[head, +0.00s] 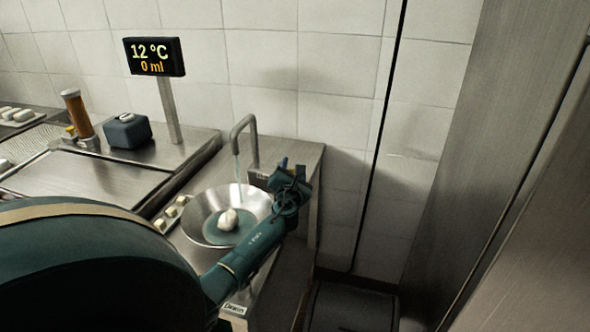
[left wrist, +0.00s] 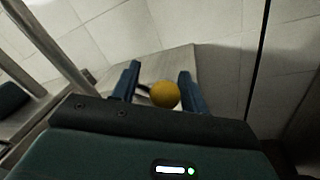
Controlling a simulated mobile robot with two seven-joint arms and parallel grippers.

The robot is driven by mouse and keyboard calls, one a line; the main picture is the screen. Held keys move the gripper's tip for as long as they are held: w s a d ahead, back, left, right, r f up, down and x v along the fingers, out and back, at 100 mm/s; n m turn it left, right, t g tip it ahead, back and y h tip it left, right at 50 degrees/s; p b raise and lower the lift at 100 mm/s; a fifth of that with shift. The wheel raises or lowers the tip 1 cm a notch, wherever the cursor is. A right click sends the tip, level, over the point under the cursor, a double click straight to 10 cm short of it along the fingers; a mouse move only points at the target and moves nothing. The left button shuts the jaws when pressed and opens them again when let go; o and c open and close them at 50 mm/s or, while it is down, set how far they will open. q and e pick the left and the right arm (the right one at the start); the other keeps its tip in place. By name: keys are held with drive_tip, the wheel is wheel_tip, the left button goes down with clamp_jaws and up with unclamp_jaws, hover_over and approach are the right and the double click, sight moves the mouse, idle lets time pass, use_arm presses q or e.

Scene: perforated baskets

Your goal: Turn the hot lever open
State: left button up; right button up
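A lever knob, a yellow-orange ball (left wrist: 164,95), shows in the left wrist view on a thin dark stem. I cannot tell from its look alone whether it is the hot lever. My left gripper (head: 284,166) is at the right of the tap; its fingers, also in the left wrist view (left wrist: 158,88), stand apart on either side of the ball. A gap shows on the left; the ball is close to the right finger. In the head view the gripper hides the lever. The grey tap (head: 243,130) runs a thin stream of water. My right gripper is out of view.
A steel bowl (head: 199,208) under the tap holds a white lump (head: 228,219) in water. A display (head: 154,56) reads 12 °C and 0 ml. A dark block (head: 127,133) and an amber cylinder (head: 77,113) stand left. The tiled wall (head: 330,70) is close behind.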

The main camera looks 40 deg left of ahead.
use_arm(q)
drive_tip(key=shift+o, duration=0.8)
drive_tip(key=shift+f, duration=0.2)
drive_tip(key=shift+r, duration=0.1)
drive_tip(key=shift+r, duration=0.3)
wheel_tip(320, 180, up, 9)
drive_tip(key=p, duration=0.4)
drive_tip(key=shift+r, duration=0.15)
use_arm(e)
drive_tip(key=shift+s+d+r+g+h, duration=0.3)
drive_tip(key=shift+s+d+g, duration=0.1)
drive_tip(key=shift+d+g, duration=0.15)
